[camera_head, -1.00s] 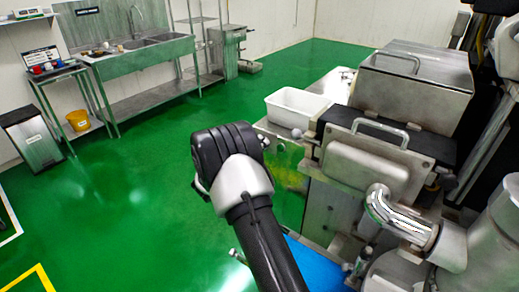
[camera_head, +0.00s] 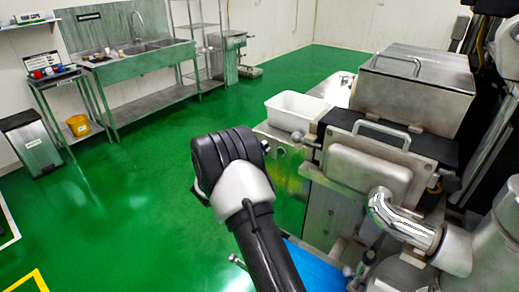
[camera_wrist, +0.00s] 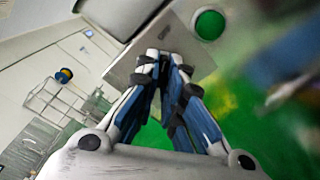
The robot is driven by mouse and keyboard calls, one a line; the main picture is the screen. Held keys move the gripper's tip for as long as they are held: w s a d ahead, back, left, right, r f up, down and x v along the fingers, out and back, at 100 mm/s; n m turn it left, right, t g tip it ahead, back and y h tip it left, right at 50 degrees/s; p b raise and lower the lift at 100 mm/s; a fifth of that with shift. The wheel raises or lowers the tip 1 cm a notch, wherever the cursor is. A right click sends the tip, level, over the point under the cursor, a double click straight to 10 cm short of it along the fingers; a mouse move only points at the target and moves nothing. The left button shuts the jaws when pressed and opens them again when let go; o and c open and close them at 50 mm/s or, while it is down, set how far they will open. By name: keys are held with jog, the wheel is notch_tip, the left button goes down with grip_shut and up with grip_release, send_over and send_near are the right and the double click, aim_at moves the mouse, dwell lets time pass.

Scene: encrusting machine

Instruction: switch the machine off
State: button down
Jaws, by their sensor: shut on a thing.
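My gripper (camera_wrist: 164,62) shows in the wrist view with its blue and black fingers drawn together at the tips. The tips meet over a grey metal panel (camera_wrist: 140,75). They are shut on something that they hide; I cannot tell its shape. In the head view, my dark wrist hides the gripper. The steel machine (camera_head: 372,168) stands at the right, with a handled lid and a curved metal pipe.
A white tub (camera_head: 297,110) sits on the machine's left side. The green floor (camera_head: 120,215) left of my arm is clear.

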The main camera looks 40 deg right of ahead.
jog(key=shift+n, duration=0.6)
jog(key=c, duration=1.7)
grip_release()
jog(key=shift+a, duration=0.15)
jog(key=v, duration=1.1)
jog(key=shift+s+a, duration=0.2)
jog(key=shift+a, duration=0.15)
